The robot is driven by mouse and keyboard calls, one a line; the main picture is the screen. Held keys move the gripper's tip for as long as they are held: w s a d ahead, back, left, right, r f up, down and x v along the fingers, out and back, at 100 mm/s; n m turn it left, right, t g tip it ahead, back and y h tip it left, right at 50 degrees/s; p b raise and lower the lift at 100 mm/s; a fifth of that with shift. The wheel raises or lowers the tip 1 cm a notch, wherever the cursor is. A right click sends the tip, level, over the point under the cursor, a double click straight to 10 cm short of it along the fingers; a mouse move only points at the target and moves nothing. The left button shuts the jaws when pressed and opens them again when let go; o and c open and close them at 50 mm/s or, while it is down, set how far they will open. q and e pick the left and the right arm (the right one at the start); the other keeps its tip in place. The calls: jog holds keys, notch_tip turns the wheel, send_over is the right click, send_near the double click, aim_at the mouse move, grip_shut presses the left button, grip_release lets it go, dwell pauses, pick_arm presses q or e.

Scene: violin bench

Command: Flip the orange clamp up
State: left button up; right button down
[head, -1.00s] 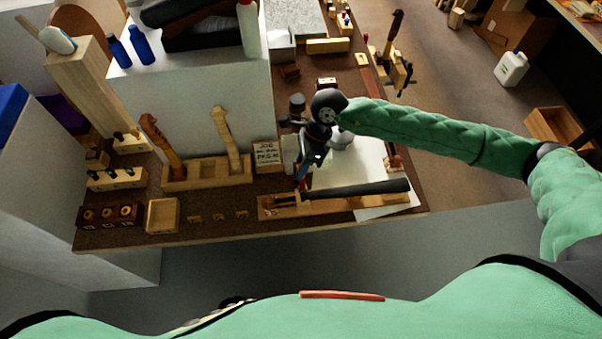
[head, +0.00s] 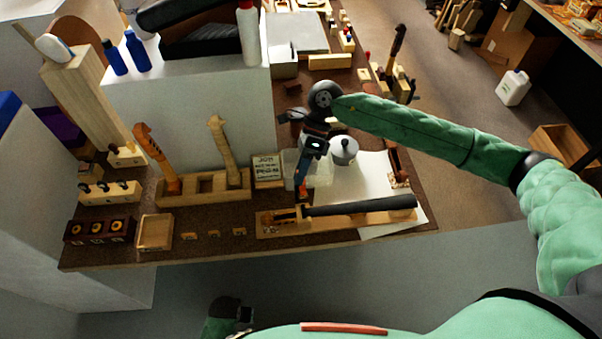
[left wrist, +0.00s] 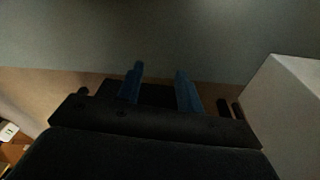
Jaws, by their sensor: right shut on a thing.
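A small orange piece (head: 302,191), which looks like the orange clamp, shows at the fingertips of my right gripper (head: 303,180), above the bench. The gripper points down and is shut on it; its fingers hide much of the piece, so I cannot tell its tilt or whether it touches the bench. Just in front is a wooden holder (head: 350,223) with a long black fingerboard-like bar (head: 360,205) on it. My left gripper (head: 246,314) is low, in front of the bench edge. In the left wrist view its two blue fingers (left wrist: 160,85) stand apart with nothing between them.
A grey pot (head: 343,150) and white paper (head: 375,175) lie right of the right gripper. A sign card (head: 266,167) and a rack with two carved necks (head: 205,187) stand left. A small wooden tray (head: 155,232) is farther left. The bench's front edge runs below.

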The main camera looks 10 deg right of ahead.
dwell(0.3)
pick_arm(q)
jog(key=shift+w+d+r, duration=0.1)
jog(key=c, duration=0.6)
jog(key=shift+w+d+r+m, duration=0.15)
jog(key=shift+w+d+m, duration=0.1)
jog(key=shift+m, duration=0.25)
grip_shut()
jog(key=m+t, duration=1.8)
jog(key=m, duration=1.5)
send_near(303, 208)
notch_tip(303, 208, up, 3)
jog(key=shift+y, duration=0.4)
jog(key=w, duration=0.6)
jog(key=w+r, duration=0.1)
jog(key=w, duration=0.3)
jog(key=shift+d, duration=0.25)
